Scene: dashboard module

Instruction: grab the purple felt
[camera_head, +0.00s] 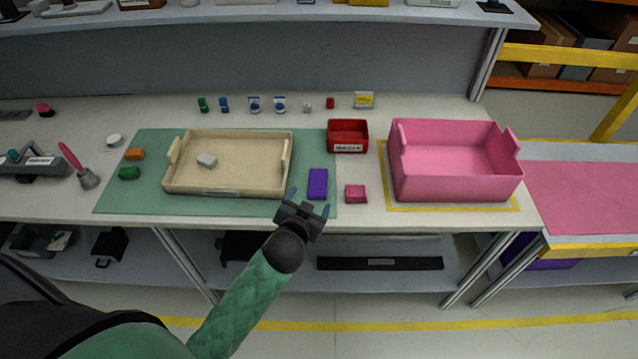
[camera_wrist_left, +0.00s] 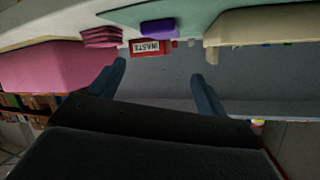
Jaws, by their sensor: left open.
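The purple felt (camera_head: 318,184) is a small upright-looking rectangle on the green mat (camera_head: 230,208), between the beige tray and the pink stack. It also shows in the left wrist view (camera_wrist_left: 158,27), near the top middle. My left gripper (camera_head: 307,196) is open and empty, with its fingers just in front of the felt in the head view. In the left wrist view the gripper's two blue fingers (camera_wrist_left: 162,80) are spread apart and the felt lies beyond them, apart from them. My right gripper is not in view.
A beige tray (camera_head: 230,193) holding a light block stands left of the felt. A red waste bin (camera_head: 347,149) is behind it, a small pink stack (camera_head: 356,194) right of it. A large pink bin (camera_head: 455,187) stands further right. Small items line the back.

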